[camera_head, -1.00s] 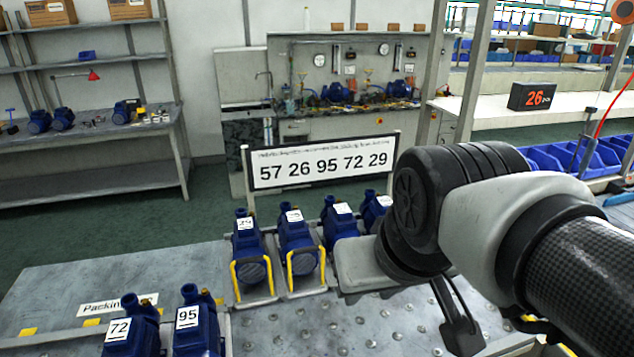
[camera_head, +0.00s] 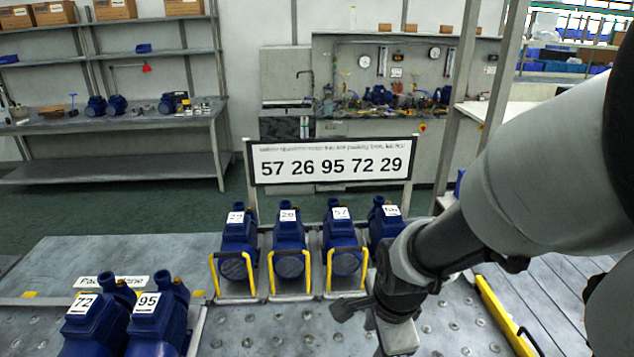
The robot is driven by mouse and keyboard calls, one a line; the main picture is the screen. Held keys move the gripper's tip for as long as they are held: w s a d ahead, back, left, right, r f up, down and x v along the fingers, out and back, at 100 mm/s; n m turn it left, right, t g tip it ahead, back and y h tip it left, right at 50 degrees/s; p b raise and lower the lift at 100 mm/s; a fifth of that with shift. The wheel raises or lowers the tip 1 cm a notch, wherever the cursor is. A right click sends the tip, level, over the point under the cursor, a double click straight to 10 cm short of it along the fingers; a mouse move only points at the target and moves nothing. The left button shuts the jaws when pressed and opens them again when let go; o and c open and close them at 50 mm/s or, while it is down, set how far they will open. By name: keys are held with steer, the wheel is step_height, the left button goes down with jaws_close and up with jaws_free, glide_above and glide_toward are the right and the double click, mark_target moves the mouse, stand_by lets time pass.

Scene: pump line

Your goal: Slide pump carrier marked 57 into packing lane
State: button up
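The blue pump marked 57 (camera_head: 341,240) stands on a grey carrier with a yellow handle, third from the left in a row behind the ball-studded table. Pumps apparently marked 29 (camera_head: 238,240) and 26 (camera_head: 289,238) stand to its left. A fourth pump (camera_head: 383,222) on its right has an unclear label and is partly hidden by my arm. The packing lane at front left holds pumps marked 72 (camera_head: 92,330) and 95 (camera_head: 158,325). My gripper (camera_head: 372,325) is low over the table, in front and right of pump 57, apart from its handle. Its finger opening is unclear.
A sign (camera_head: 331,165) behind the row reads 57 26 95 72 29. The ball-studded table (camera_head: 265,330) is clear between the lane and my gripper. A yellow-edged rail (camera_head: 505,315) runs at the right.

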steer(key=p, duration=0.1)
glide_above(349, 247)
steer(key=shift+w+f+m, duration=0.15)
steer(key=shift+f+m, duration=0.15)
steer(key=shift+m, duration=0.1)
steer(key=f+b, duration=0.1)
steer(key=f, duration=0.1)
steer(key=f+b, duration=0.3)
steer(key=f, duration=0.1)
steer(key=shift+s+b, duration=0.35)
steer(key=shift+x, duration=0.8)
steer(key=shift+w, duration=0.1)
jaws_close()
